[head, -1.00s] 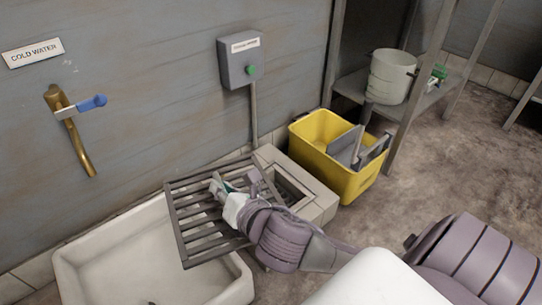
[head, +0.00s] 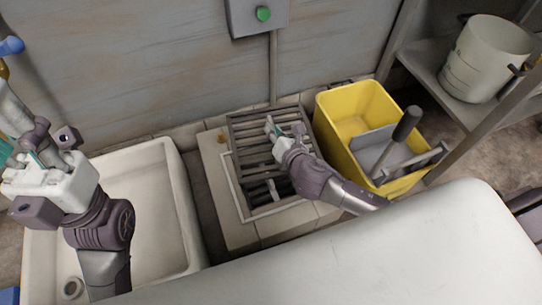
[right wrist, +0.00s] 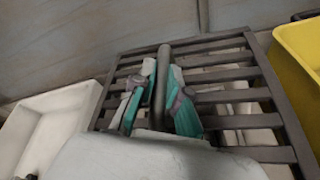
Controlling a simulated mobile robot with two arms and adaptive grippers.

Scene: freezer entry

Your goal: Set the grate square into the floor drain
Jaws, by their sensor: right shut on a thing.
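The grey slatted grate (head: 262,114) is in my right gripper (head: 273,131), over the back part of the floor drain (head: 234,190). The drain's dark opening shows in front of the grate, with part of its pale rim. I cannot tell whether the grate touches the rim. In the right wrist view the teal-padded fingers (right wrist: 160,98) are shut on the grate's middle bar (right wrist: 162,65), and the grate (right wrist: 276,92) looks turned slightly against the view. My left gripper (head: 45,150) is above the white basin; its fingertips are unclear.
The white basin (head: 187,215) stands left of the drain. A yellow mop bucket (head: 335,125) stands close on its right. The wall with a grey switch box (head: 245,20) is behind. A shelf with a white pail (head: 485,60) is at the far right.

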